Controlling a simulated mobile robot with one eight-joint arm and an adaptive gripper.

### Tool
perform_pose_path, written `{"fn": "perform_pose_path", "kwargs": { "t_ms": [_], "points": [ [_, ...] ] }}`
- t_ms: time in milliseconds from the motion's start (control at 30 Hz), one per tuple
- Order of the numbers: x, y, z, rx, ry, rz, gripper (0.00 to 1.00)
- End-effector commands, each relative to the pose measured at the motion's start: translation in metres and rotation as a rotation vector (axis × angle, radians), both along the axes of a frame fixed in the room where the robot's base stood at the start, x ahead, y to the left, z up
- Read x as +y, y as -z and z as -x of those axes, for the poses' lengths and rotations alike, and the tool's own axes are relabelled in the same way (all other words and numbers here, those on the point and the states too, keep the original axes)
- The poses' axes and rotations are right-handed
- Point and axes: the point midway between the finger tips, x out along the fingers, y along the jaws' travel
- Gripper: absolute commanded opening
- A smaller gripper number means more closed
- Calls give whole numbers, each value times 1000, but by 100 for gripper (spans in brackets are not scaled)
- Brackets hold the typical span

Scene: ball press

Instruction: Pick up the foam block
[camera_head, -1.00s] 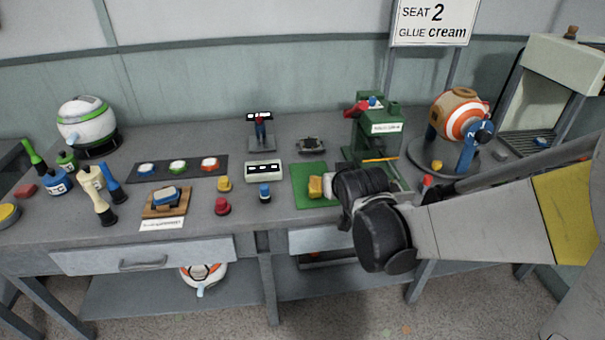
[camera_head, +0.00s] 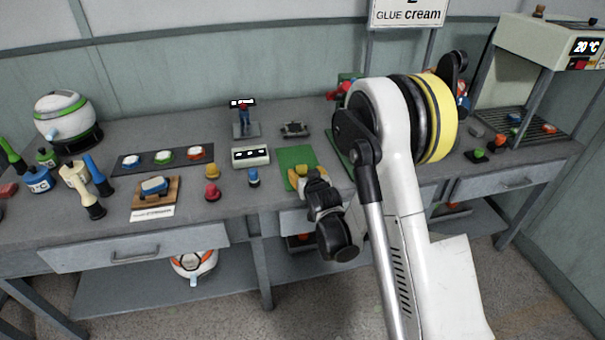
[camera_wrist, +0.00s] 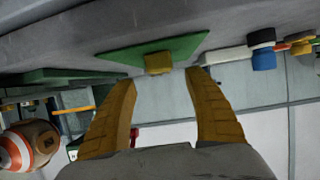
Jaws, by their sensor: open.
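A small yellow block, which I take for the foam block (camera_wrist: 158,63), lies on the green mat (camera_wrist: 118,57) in the wrist view. My gripper (camera_wrist: 162,78) is open and empty. Its two yellow fingers are spread, with the block ahead and roughly midway between their tips. The block appears apart from both fingers. In the head view the green mat (camera_head: 291,157) lies at the bench's front edge. My gripper (camera_head: 309,172) is there at the mat's right side, and its yellow fingers are hard to tell from the block, which is partly hidden.
A blue knob (camera_head: 253,177), a red knob (camera_head: 212,191) and a white display box (camera_head: 250,157) stand left of the mat. A wooden board with a blue-topped piece (camera_head: 154,186) is farther left. My arm hides much of the green press (camera_head: 346,80) and the ball stand.

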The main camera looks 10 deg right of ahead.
Motion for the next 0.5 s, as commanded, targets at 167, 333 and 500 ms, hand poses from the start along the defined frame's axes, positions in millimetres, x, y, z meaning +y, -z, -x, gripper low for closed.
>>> {"fn": "perform_pose_path", "kwargs": {
  "t_ms": [167,333,500],
  "points": [
    [0,17,-20,0,0,0,61],
    [0,25,-42,0,0,0,61],
    [-1,24,-47,0,0,1,61]
  ]
}}
